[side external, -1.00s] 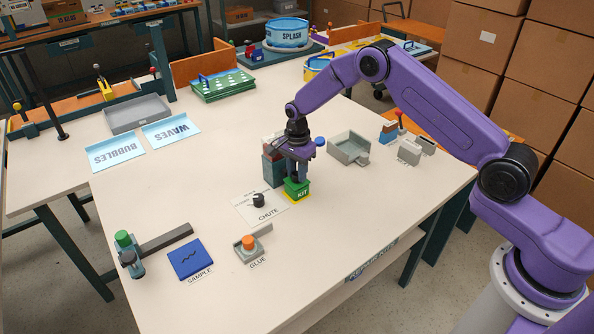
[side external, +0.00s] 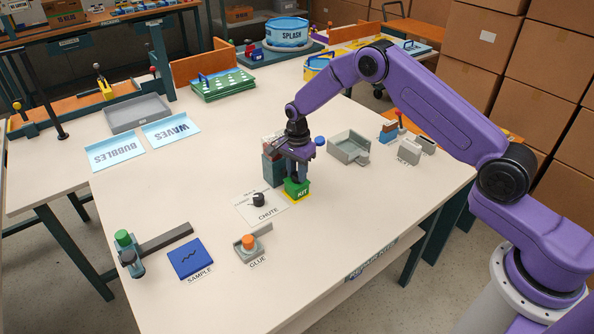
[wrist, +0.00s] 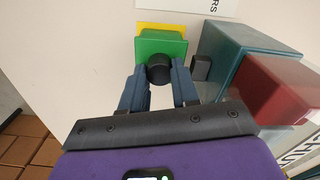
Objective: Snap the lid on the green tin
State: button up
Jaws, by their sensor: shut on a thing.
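The green tin (side external: 298,190), labelled KIT, stands on the table with yellow showing around its base. My gripper (side external: 297,177) is directly above it, pointing down. In the wrist view my gripper (wrist: 160,80) is shut on a round black knob (wrist: 159,69). The knob is in front of a flat green top, which looks like the lid (wrist: 155,45). A yellow edge (wrist: 160,28) shows beyond the green. Whether the lid is fully seated on the tin cannot be told, as the fingers cover much of it.
A teal block with a red top (wrist: 275,85) stands close beside the tin. The CHUTE plate with a black dial (side external: 258,199) is to the left. A grey open box (side external: 349,148) is to the right. The front right table area is clear.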

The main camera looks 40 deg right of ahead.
dwell(0.4)
jog(key=o, duration=1.3)
jog(key=shift+w+r, duration=0.1)
jog(key=shift+r, duration=0.05)
jog(key=shift+o, duration=0.8)
jog(key=shift+w+r, duration=0.1)
jog(key=shift+r, duration=0.9)
jog(key=shift+s+r, duration=0.15)
jog(key=shift+r, duration=1.05)
jog(key=shift+s+r, duration=0.1)
jog(key=shift+r, duration=1.05)
grip_shut()
